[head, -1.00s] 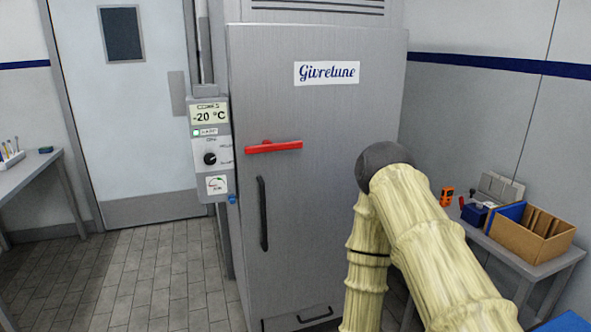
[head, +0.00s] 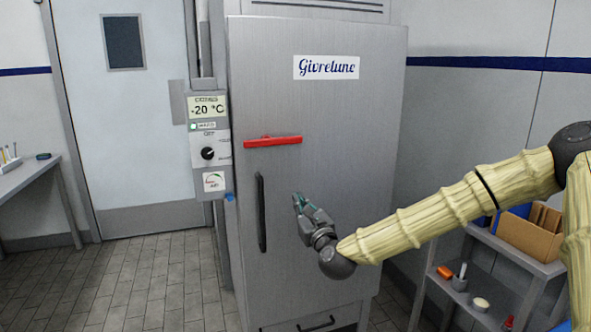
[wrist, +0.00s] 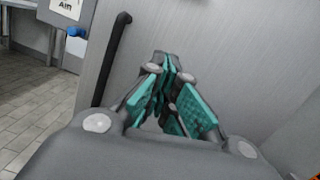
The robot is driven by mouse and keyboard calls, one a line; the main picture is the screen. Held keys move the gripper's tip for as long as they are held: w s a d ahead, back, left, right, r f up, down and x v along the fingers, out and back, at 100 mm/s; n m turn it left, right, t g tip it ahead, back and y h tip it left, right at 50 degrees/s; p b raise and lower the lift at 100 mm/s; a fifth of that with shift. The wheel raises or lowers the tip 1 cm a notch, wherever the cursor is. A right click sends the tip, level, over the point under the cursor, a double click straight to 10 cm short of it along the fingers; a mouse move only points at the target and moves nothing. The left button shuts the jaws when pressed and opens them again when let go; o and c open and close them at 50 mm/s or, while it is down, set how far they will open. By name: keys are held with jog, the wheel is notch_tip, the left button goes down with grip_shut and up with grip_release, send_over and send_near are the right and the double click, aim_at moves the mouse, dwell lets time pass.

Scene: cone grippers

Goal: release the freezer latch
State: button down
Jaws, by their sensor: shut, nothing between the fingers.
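The red freezer latch (head: 272,141) lies across the upper left part of the grey freezer door (head: 345,170), close to level. My gripper (head: 297,199) is in front of the door, below and slightly right of the latch, apart from it. In the wrist view my gripper (wrist: 166,62) has its teal-padded fingers together at the tips, with nothing between them. The black vertical door handle (head: 261,213) is left of my gripper, and it also shows in the wrist view (wrist: 112,58). The latch is not in the wrist view.
A control box (head: 208,145) reading -20 °C is mounted left of the freezer, with a blue knob (wrist: 77,31) low on it. A side table (head: 520,262) with a cardboard box (head: 530,235) stands at right, partly behind my arm. The floor at left is clear.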

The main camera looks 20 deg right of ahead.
jog(key=r, duration=0.1)
jog(key=d+r+m, duration=0.1)
jog(key=d+r+m+t, duration=0.1)
jog(key=r, duration=0.1)
jog(key=shift+w+h, duration=0.25)
jog(key=shift+h, duration=0.05)
jog(key=shift+w+a+r+p, duration=0.1)
jog(key=shift+w+r+p, duration=0.3)
jog(key=shift+w+r, duration=0.95)
jog(key=shift+w+r+p, duration=0.35)
jog(key=shift+w+r, duration=0.45)
jog(key=shift+w, duration=1.1)
jog(key=shift+w+a+r+p, duration=0.1)
jog(key=shift+w+r+p, duration=0.3)
jog(key=shift+w+r, duration=0.95)
jog(key=shift+w+f, duration=0.2)
jog(key=shift+f, duration=0.05)
